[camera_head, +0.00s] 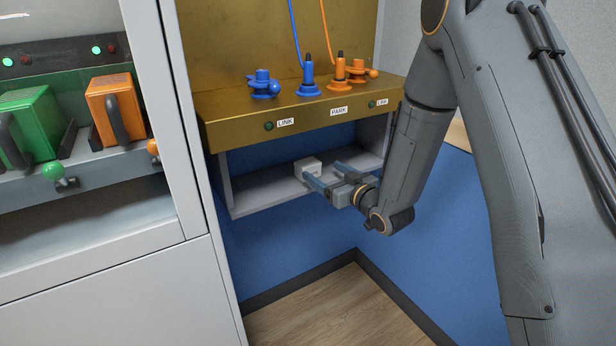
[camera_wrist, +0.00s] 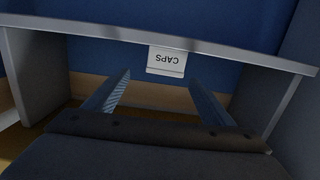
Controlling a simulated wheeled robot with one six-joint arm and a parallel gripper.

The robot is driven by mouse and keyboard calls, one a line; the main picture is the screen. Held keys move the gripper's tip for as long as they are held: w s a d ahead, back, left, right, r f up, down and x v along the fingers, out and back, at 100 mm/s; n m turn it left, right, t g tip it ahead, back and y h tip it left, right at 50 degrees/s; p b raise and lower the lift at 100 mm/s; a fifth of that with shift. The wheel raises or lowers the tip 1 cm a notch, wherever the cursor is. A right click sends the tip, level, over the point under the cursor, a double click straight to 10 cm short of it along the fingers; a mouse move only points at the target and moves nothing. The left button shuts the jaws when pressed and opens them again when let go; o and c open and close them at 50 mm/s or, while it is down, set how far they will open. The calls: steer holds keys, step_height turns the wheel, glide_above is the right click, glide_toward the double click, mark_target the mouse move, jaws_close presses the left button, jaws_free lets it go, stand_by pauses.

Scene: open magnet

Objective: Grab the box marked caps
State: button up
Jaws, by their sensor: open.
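The small white box (camera_head: 307,166) sits on the grey shelf under the brass ledge. In the wrist view the box (camera_wrist: 166,64) shows a CAPS label, upside down in the picture. My gripper (camera_head: 322,173) is at the shelf, close to the box on its right side in the head view. In the wrist view my gripper (camera_wrist: 158,88) is open, with one finger on each side and the box beyond, in line with the gap. The fingers do not appear to touch it.
The grey shelf (camera_head: 265,200) has side walls and a low roof, the brass ledge (camera_head: 235,132). Blue and orange plugs (camera_head: 309,79) with cords stand on the ledge. A cabinet with a green unit (camera_head: 30,120) and an orange unit (camera_head: 112,105) is at left. The shelf's left part is clear.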

mark_target(313, 166)
steer(key=shift+a+f+y, duration=0.1)
steer(key=shift+a+y, duration=0.5)
steer(key=shift+a, duration=0.05)
steer(key=shift+d+x, duration=0.25)
steer(key=shift+x, duration=3.6)
steer(key=shift+w, duration=0.15)
steer(key=c, duration=1.3)
